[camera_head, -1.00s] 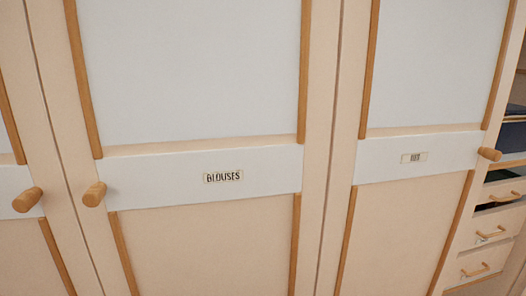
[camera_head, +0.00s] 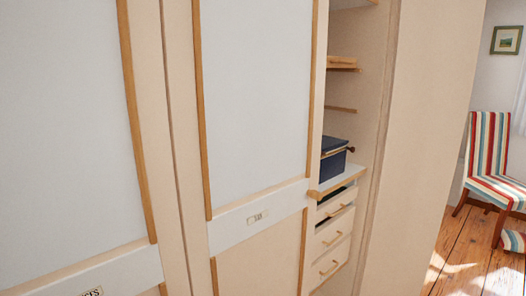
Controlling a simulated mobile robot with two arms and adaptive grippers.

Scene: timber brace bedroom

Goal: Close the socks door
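A pale wardrobe door with a white upper panel and timber strips (camera_head: 255,90) stands in the middle of the head view. Its small label (camera_head: 258,217) is too small to read. Its wooden knob (camera_head: 314,194) is at the right edge. Right of it an open compartment shows shelves (camera_head: 343,67) and drawers (camera_head: 332,235). A plain tall beige panel (camera_head: 425,130) stands right of the compartment; I cannot tell whether it is an open door or the wardrobe's side. No socks label is readable. Neither gripper is in view.
The blouses door (camera_head: 70,140) is at the left, its label partly cut off. A dark blue box (camera_head: 333,162) sits above the drawers. A striped chair (camera_head: 490,155) stands at the right on a wooden floor (camera_head: 465,245) with open room before it.

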